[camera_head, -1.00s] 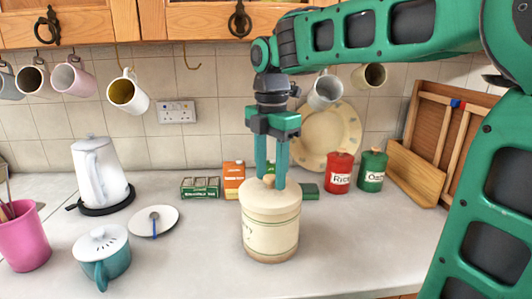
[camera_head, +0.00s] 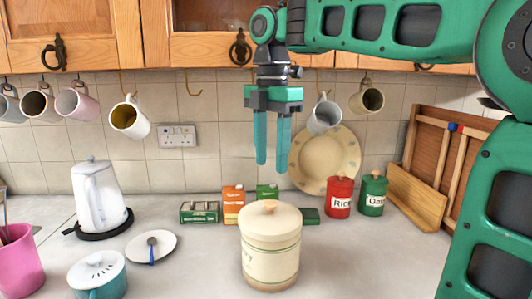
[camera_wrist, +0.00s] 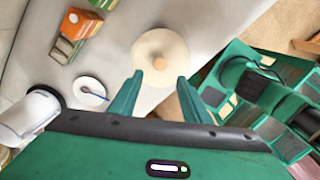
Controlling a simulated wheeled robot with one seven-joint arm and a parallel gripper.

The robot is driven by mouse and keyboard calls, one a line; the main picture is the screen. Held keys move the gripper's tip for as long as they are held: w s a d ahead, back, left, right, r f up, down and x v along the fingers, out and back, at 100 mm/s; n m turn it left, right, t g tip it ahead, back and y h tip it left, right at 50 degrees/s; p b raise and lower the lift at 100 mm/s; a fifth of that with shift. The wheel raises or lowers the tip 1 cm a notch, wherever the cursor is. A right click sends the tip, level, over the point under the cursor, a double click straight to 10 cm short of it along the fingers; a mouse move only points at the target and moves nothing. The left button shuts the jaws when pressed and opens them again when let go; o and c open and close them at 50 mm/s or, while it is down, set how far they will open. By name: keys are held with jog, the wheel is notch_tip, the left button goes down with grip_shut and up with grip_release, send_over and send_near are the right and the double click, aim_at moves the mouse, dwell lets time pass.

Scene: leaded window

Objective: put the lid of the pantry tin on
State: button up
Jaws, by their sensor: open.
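The pantry tin (camera_head: 270,262) is a cream canister with green bands, standing upright on the counter. Its cream lid (camera_head: 270,222), with a light wooden knob (camera_head: 266,207), sits on top of the tin and looks level. In the wrist view the round lid (camera_wrist: 150,42) and its knob (camera_wrist: 160,63) are seen from above, and the tin's body is mostly hidden under it. My gripper (camera_head: 270,165) is open and empty, pointing down above the tin, with its fingertips clear of the knob. Its two fingers also show in the wrist view (camera_wrist: 155,90).
Small boxes (camera_head: 233,204) stand behind the tin. Red (camera_head: 339,197) and green (camera_head: 372,195) canisters stand back right, near a plate (camera_head: 325,160). A kettle (camera_head: 100,197), saucer (camera_head: 150,247) and teal pot (camera_head: 97,276) are left. Mugs (camera_head: 130,118) hang above. Counter right of the tin is clear.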

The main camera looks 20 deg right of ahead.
jog(key=shift+r, duration=0.4)
jog(key=shift+r, duration=0.1)
jog(key=s+d+f+m, duration=0.8)
jog(key=s+f+m, duration=0.3)
jog(key=f+m, duration=0.2)
jog(key=s+d+f+m, duration=0.9)
jog(key=s+f+m, duration=0.3)
jog(key=m, duration=0.3)
jog(key=shift+s+f, duration=0.15)
jog(key=shift+f, duration=0.65)
jog(key=shift+w+f, duration=0.25)
jog(key=shift+w, duration=0.4)
jog(key=shift+s, duration=0.1)
